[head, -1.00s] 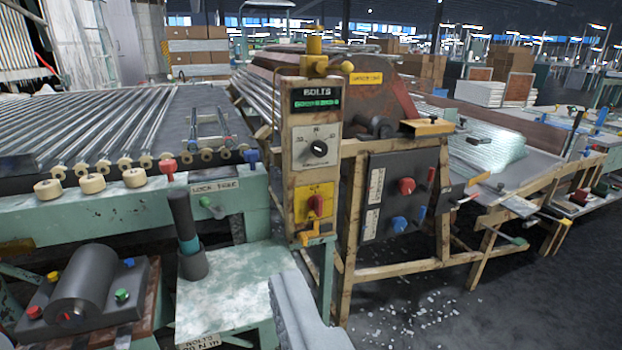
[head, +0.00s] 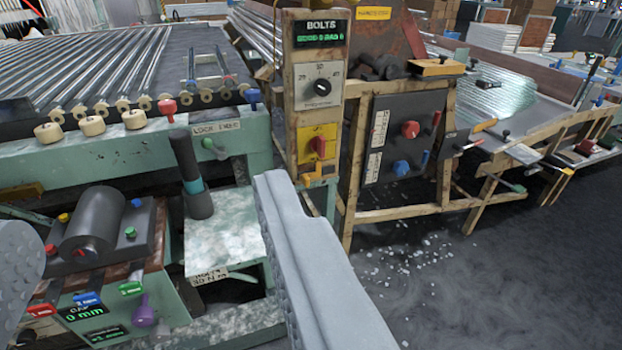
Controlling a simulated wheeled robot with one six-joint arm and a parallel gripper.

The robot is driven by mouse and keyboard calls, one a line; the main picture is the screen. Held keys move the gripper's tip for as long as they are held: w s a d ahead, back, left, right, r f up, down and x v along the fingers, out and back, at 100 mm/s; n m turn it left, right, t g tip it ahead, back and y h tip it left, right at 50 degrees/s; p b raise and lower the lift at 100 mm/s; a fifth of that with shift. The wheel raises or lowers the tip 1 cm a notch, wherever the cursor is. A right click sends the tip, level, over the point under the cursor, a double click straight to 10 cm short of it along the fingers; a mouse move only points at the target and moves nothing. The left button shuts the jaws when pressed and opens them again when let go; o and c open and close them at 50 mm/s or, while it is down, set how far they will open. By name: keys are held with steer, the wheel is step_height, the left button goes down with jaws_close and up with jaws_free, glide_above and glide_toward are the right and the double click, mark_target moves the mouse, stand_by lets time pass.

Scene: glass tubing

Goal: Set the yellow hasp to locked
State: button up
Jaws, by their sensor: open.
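A small yellow-orange fitting (head: 317,181), which looks like the yellow hasp, sits low on the wooden control post (head: 306,100), under a yellow plate with a red switch (head: 318,146). Its exact setting is too small to tell. My gripper (head: 145,212) is open and empty, with one grey finger at the left edge and the other rising from the bottom centre. The right finger's tip appears just left of and below the fitting in the picture, with no visible contact.
A mottled bench (head: 222,235) with a dark upright cylinder (head: 188,165) lies between my fingers. A grey roller unit (head: 95,225) stands at left. A dark panel with red and blue knobs (head: 402,135) is right of the post. Open floor lies at lower right.

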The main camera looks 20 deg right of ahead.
steer(key=shift+w+d+f, duration=0.1)
steer(key=shift+w, duration=0.2)
steer(key=c, duration=0.3)
steer(key=shift+h, duration=0.8)
steer(key=w+d+f, duration=0.1)
steer(key=w, duration=0.3)
steer(key=w+d+f, duration=0.2)
steer(key=w, duration=0.2)
steer(key=w+d+f, duration=0.1)
steer(key=w+f, duration=0.1)
steer(key=w, duration=0.2)
steer(key=shift+w+d, duration=0.2)
steer(key=shift+d, duration=0.1)
steer(key=shift+c, duration=0.7)
steer(key=w+d+f, duration=0.6)
steer(key=w+f, duration=0.3)
steer(key=w, duration=0.1)
steer(key=y, duration=0.2)
glide_toward(308, 183)
steer(key=shift+t, duration=0.3)
steer(key=w, duration=0.9)
steer(key=shift+w+a+f, duration=0.1)
steer(key=shift+w+f, duration=0.15)
steer(key=shift+w, duration=0.1)
jaws_close()
